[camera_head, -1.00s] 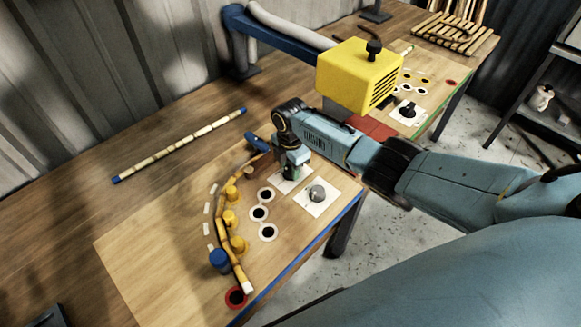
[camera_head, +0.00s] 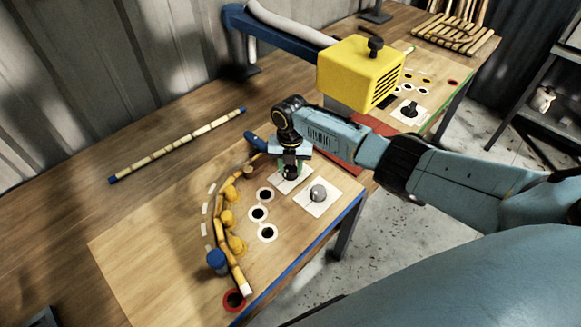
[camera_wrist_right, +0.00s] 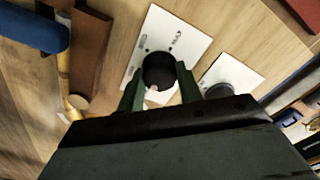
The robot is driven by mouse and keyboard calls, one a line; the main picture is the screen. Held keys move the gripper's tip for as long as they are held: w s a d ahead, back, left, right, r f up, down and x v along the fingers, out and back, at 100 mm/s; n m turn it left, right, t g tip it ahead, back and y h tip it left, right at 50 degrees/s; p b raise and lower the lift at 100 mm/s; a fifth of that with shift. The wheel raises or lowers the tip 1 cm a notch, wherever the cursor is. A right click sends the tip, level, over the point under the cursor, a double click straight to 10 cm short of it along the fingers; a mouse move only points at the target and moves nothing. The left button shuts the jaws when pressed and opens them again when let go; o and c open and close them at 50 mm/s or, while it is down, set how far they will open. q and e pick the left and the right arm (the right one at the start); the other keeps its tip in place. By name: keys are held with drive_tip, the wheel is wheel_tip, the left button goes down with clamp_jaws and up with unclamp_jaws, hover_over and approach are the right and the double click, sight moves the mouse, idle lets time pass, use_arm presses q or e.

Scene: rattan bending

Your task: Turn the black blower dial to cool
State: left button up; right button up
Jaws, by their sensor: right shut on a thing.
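The black dial (camera_wrist_right: 159,69) sits on a white plate (camera_wrist_right: 188,40) with small printed marks, on the blue-edged board. In the right wrist view it lies between the two green fingers of my right gripper (camera_wrist_right: 160,88), which is shut on it. In the head view my right gripper (camera_head: 290,170) reaches down over this dial and partly covers it and its plate. The small print on the plate is too blurred to read. My left gripper is not in view.
A grey dial (camera_head: 318,193) on its own white plate stands close beside. Yellow pegs (camera_head: 228,217) and a blue peg (camera_head: 217,260) line a curved rattan stick. A yellow blower box (camera_head: 352,75) stands behind my right arm. A straight stick (camera_head: 180,144) lies at left.

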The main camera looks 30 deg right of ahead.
sight(290, 168)
drive_tip(key=shift+n, duration=0.6)
drive_tip(key=o, duration=1)
wheel_tip(290, 168, up, 13)
drive_tip(key=shift+r, duration=0.2)
